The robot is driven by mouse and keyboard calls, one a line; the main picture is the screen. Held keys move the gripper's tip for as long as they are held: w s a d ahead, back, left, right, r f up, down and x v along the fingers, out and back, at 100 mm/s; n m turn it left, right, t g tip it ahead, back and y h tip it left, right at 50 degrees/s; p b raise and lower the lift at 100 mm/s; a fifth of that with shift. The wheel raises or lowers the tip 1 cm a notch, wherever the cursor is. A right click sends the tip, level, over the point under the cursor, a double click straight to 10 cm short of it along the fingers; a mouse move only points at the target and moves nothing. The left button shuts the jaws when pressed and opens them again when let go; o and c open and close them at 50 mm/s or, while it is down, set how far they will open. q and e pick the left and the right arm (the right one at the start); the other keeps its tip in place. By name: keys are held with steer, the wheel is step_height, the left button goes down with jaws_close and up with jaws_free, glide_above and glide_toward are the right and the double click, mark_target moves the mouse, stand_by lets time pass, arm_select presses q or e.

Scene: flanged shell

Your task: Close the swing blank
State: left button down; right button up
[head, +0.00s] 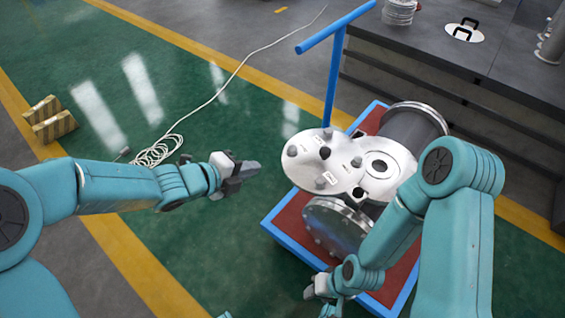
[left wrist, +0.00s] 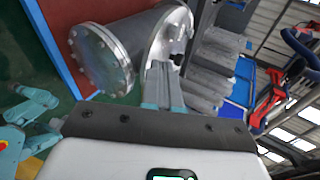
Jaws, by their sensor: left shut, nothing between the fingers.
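The swing blank appears to be the white plate (head: 318,160) with several dark and grey knobs and small labels. It juts left from a white round face (head: 385,165) with a dark-ringed port on the dark pipe body (head: 412,130). My left gripper (head: 248,171) is shut and empty, left of the plate with a gap between them. Its fingers also show in the left wrist view (left wrist: 162,85), in front of a light flange edge (left wrist: 172,35). My right gripper (head: 312,291) is low, below the lower flange, partly hidden by my right arm; its jaws are unclear.
The shell sits on a red cart with a blue frame (head: 285,245) and blue handle (head: 335,27). A lower bolted flange (head: 335,228) faces forward; one shows in the left wrist view (left wrist: 100,60). A dark bench (head: 440,65) stands behind. A coiled cable (head: 158,152) lies on open green floor.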

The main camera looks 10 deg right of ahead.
mark_target(291, 154)
arm_select(q)
steer(key=x, duration=0.6)
steer(key=b+x, duration=0.1)
steer(key=x, duration=0.2)
steer(key=shift+w+d+r, duration=0.15)
steer(key=shift+w+d, duration=0.15)
steer(key=shift+d, duration=0.15)
steer(key=shift+w+d, duration=0.5)
steer(key=shift+d, duration=0.15)
arm_select(e)
steer(key=shift+w+f, duration=0.25)
steer(key=shift+f, duration=0.55)
